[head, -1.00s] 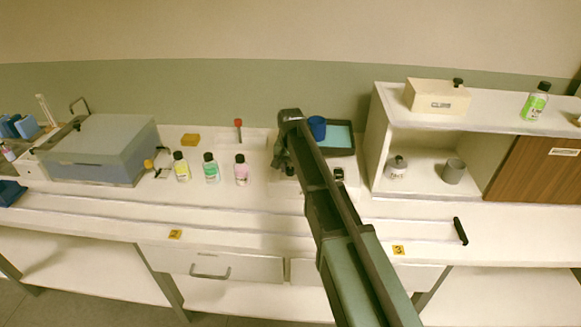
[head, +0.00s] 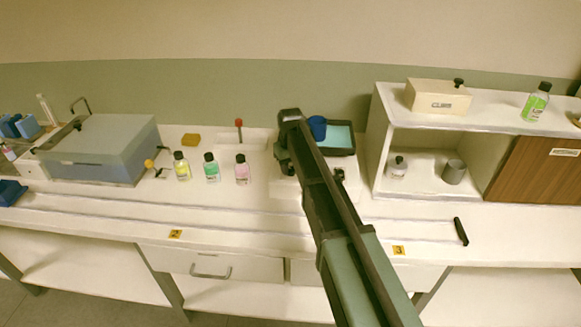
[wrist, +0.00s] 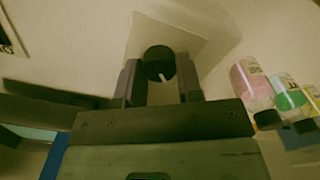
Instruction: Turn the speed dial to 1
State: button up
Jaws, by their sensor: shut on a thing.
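The speed dial (wrist: 158,62) is a dark round knob with a white pointer mark on a pale plate (wrist: 205,48) in the wrist view. The mark points down and slightly right in that picture. My gripper (wrist: 159,78) has one finger on each side of the knob and is shut on it. No numbers around the dial are readable.
Yellow (head: 181,168), green (head: 211,169) and pink (head: 242,171) bottles stand left of my gripper. A shelf unit (head: 380,150) stands to the right. The front counter strip is mostly clear.

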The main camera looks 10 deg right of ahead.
aim_at(290, 168)
jog(key=shift+n, duration=0.4)
jog(key=o, duration=0.9)
notch_tip(290, 168, up, 11)
jog(key=p, duration=1.1)
jog(key=shift+f, duration=0.1)
